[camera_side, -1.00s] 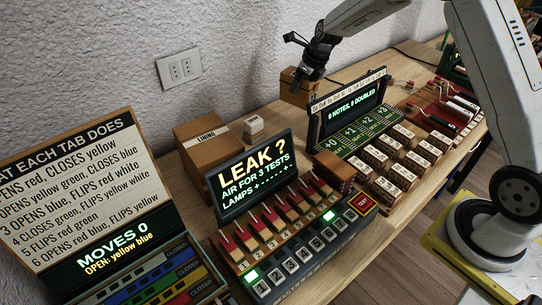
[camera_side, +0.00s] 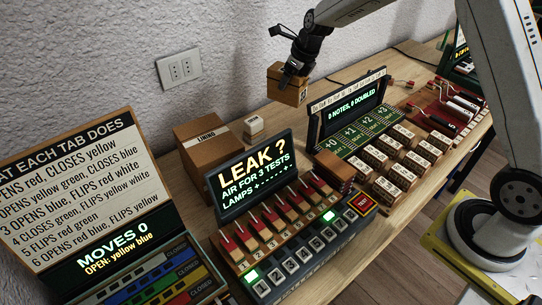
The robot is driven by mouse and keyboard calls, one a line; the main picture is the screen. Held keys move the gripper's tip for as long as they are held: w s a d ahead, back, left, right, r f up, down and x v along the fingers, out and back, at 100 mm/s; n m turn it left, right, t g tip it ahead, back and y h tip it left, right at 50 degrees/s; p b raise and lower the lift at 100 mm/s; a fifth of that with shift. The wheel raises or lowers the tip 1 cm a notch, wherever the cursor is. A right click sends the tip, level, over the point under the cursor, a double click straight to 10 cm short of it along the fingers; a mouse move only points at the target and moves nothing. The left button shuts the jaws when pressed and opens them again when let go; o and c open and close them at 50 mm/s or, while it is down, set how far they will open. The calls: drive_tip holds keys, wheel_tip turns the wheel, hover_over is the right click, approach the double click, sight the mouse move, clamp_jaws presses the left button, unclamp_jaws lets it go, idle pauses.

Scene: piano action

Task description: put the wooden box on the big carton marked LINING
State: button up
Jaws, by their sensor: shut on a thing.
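The wooden box (camera_side: 283,92) is light brown and hangs in my gripper (camera_side: 295,72), which is shut on its top. It appears raised off the bench, by the wall at the back. The big carton marked LINING (camera_side: 203,145) stands on the bench against the wall, to the left of and below the held box. Its top looks bare. My gripper is to the right of the carton and apart from it.
A small pale block (camera_side: 254,128) stands just right of the carton. The LEAK panel (camera_side: 250,175) stands in front of the carton, and the NOTES display (camera_side: 350,106) is right of the held box. A wall socket (camera_side: 179,68) is above the carton.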

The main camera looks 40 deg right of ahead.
drive_tip(key=s+a+r+n, duration=0.1)
drive_tip(key=s+a+r, duration=0.3)
drive_tip(key=a, duration=0.3)
drive_tip(key=s+a+r+n+y, duration=0.1)
drive_tip(key=s+a+r+n, duration=0.1)
drive_tip(key=s+a+r, duration=0.3)
drive_tip(key=s+a+r+n+g, duration=0.1)
drive_tip(key=s+a+r, duration=0.4)
drive_tip(key=a, duration=0.5)
drive_tip(key=shift+s+r+n+y, duration=0.2)
drive_tip(key=shift+r+n+y, duration=0.25)
drive_tip(key=shift+n, duration=0.15)
drive_tip(key=shift+a, duration=0.1)
drive_tip(key=w+a+f, duration=0.4)
drive_tip(key=w+f, duration=0.5)
drive_tip(key=w, duration=0.3)
drive_tip(key=shift+w+f, duration=0.2)
drive_tip(key=shift+w, duration=0.2)
drive_tip(key=shift+a, duration=0.1)
